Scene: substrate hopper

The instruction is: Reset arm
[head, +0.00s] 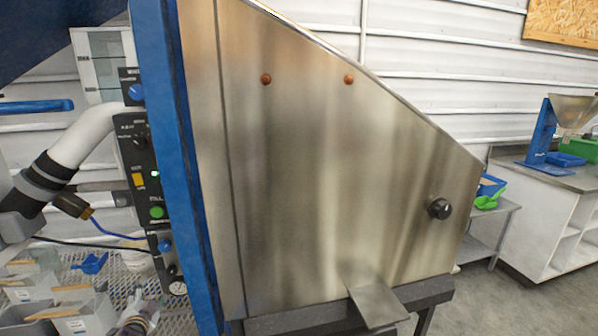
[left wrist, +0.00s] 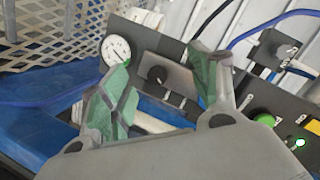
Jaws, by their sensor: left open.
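Beyond the fingers is a small grey panel with a black knob (left wrist: 157,75). I cannot tell whether the fingers touch it. A round white gauge (left wrist: 116,50) is just left of that knob. My right gripper is not in view.
The large steel hopper (head: 310,170) with its blue post (head: 178,150) fills the middle. The black control panel (head: 135,150) carries a yellow switch and green button (head: 157,212). Grey bins (head: 75,315) crowd the lower left. A bench (head: 560,185) stands far right.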

